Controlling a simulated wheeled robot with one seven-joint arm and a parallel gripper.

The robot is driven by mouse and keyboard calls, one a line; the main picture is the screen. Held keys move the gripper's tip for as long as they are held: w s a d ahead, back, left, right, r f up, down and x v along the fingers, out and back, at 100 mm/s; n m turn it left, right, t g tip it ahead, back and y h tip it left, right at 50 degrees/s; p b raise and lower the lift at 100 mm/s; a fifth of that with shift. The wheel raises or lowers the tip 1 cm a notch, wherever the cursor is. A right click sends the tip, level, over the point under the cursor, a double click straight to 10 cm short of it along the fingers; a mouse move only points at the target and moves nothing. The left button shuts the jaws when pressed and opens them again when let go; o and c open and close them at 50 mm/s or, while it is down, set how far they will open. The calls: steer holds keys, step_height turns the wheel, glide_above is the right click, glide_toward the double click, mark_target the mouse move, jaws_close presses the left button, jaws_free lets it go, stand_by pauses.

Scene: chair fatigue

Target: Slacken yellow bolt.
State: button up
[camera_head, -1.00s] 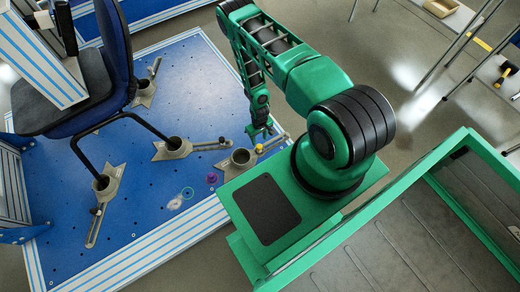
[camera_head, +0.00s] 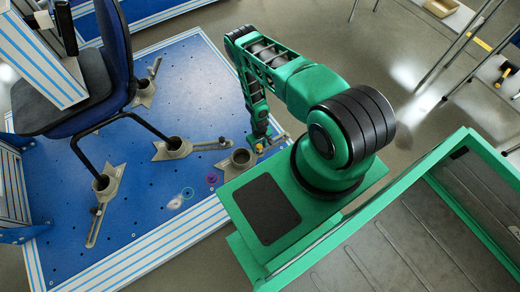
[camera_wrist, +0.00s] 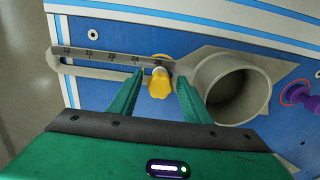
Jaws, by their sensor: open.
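The yellow bolt (camera_wrist: 158,83) stands in the slot of a grey metal clamp (camera_wrist: 100,60) with a numbered scale, close to its round cup (camera_wrist: 238,88). In the wrist view my gripper (camera_wrist: 160,80) is open, with one green finger on each side of the bolt. Whether the fingers touch it I cannot tell. In the head view the bolt (camera_head: 259,148) shows just below my gripper (camera_head: 258,142) and is partly hidden by it.
A purple knob (camera_wrist: 300,95) lies right of the cup. Other grey clamps (camera_head: 172,149) hold the chair's (camera_head: 75,90) legs on the blue perforated platform (camera_head: 150,210). Open platform surface lies left of the bolt's clamp.

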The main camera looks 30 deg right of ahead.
stand_by(0.3)
steer(key=m, duration=0.3)
steer(key=shift+m, duration=0.4)
steer(key=shift+m, duration=0.3)
steer(key=m, duration=0.3)
steer(key=shift+m, duration=0.4)
steer(key=c, duration=1)
steer(key=n, duration=0.4)
